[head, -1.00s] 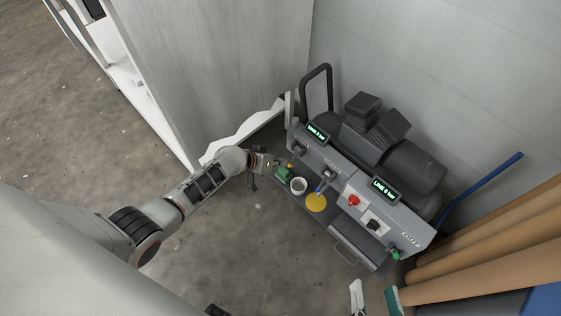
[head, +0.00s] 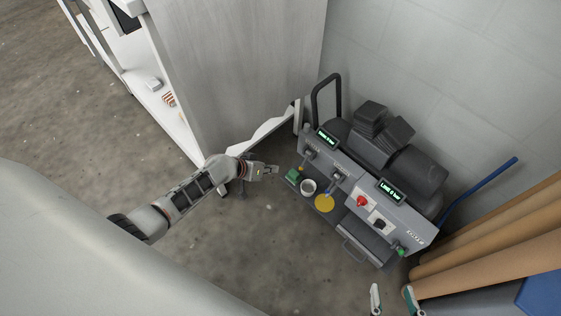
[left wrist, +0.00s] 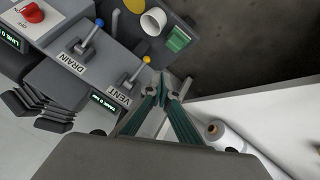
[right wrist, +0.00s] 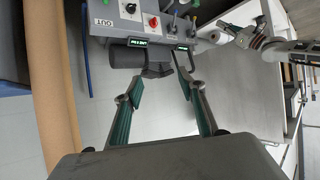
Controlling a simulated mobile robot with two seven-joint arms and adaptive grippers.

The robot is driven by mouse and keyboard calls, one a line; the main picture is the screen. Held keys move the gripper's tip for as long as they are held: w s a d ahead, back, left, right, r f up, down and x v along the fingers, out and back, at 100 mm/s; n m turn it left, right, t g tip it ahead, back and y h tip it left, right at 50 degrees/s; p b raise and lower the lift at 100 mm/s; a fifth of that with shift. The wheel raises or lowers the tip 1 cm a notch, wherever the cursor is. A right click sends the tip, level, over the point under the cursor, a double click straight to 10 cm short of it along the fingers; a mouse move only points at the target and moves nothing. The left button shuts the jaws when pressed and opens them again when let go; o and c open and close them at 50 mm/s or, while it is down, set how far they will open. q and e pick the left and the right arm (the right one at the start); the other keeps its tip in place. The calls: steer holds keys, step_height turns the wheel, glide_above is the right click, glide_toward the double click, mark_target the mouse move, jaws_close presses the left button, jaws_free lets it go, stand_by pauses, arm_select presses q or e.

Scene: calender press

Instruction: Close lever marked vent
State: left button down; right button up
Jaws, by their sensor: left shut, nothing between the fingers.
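The vent lever has a yellow-tipped handle (left wrist: 136,71) beside the VENT label (left wrist: 112,94) in the left wrist view. Its handle sticks out from the grey panel at a slant; in the head view the lever (head: 302,166) is small. My left gripper (head: 275,171) is shut and empty, a little in front of the panel and apart from the lever. In the left wrist view its fingertips (left wrist: 161,84) lie just right of the yellow tip. My right gripper (right wrist: 156,85) is open and empty, away from the vent lever.
The blue-tipped drain lever (left wrist: 90,40) is beside the vent lever. A white cup (head: 308,187), green block (head: 292,175) and yellow disc (head: 325,203) sit on the shelf below. A grey cabinet (head: 235,80) stands behind my left arm. Brown rolls (head: 490,235) stand at the right.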

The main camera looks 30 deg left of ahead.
arm_select(q)
steer(key=shift+s+a, duration=0.25)
steer(key=shift+s, duration=0.35)
steer(key=shift+s+a, duration=0.25)
steer(key=shift+s, duration=0.3)
arm_select(e)
steer(key=shift+s+f, duration=0.15)
steer(key=shift+f, duration=0.15)
steer(key=shift+r, duration=0.2)
